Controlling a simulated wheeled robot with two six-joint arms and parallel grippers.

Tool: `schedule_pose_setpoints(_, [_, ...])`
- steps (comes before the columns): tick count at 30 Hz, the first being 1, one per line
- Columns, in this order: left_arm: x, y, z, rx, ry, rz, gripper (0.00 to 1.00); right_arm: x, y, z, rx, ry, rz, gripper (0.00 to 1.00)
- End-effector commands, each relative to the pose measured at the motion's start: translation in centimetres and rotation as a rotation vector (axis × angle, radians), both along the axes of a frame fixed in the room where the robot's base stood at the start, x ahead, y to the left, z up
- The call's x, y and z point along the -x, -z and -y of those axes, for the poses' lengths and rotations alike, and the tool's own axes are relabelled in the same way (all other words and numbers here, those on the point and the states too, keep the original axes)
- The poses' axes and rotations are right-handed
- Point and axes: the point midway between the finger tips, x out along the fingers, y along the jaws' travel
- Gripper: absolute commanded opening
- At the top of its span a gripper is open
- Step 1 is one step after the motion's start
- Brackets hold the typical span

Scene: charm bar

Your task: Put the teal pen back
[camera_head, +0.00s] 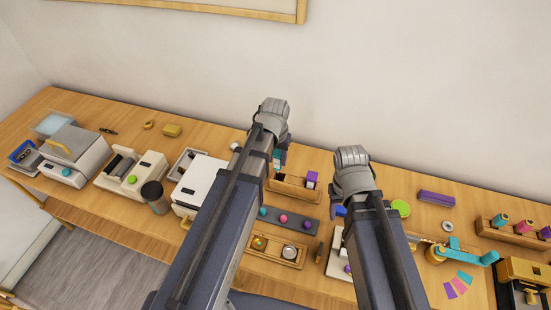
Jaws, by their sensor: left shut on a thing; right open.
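My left gripper (279,160) is shut on the teal pen (277,154), of which only a small teal part shows. It is over the back left of a wooden holder (296,192). A purple and white pen (311,180) stands upright in the holder's right part. My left arm hides the holder's left end and the lower part of the teal pen, so I cannot tell whether the pen is inside a slot. My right gripper (343,208) is open, right of the holder; its fingers are mostly hidden behind the wrist.
A dark tray (300,219) with coloured balls lies in front of the holder, and a wooden tray (259,255) in front of that. A white machine (198,185) stands to the left. A green disc (400,208) and purple block (437,198) lie to the right.

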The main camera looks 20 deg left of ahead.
Motion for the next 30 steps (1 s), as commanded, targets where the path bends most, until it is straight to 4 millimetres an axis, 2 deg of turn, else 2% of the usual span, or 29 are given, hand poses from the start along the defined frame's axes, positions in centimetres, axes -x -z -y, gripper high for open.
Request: schedule_pose_setpoints(30, [0.41,0.64,0.4,0.0,0.0,0.0,0.0,0.01,0.63,0.01,0.0,0.0,0.0,0.5])
